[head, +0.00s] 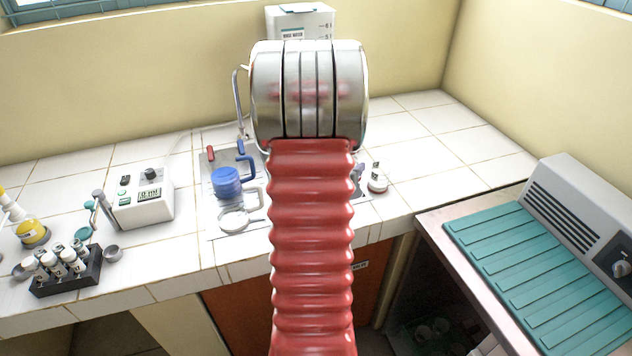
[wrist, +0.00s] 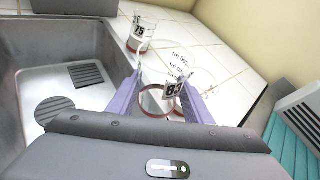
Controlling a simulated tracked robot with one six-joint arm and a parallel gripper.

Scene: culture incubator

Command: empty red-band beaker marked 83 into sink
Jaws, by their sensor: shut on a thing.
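The clear beaker marked 83 (wrist: 174,91), with a red band, is between the two purple fingers of my gripper (wrist: 163,76) in the wrist view. The fingers are shut on it, at the right side of the sink (wrist: 88,73). I cannot tell its exact tilt or whether it holds liquid. The steel sink basin with its round drain lies to the left in the wrist view. In the head view my red arm hides my gripper and the held beaker.
A beaker marked 75 (wrist: 140,33) stands on the white tiles beyond my gripper. In the head view a small labelled vessel (head: 377,180) stands right of my arm. A blue vessel (head: 227,182), a meter box (head: 143,200) and a vial rack (head: 66,275) are left. A teal-topped unit (head: 535,265) is right.

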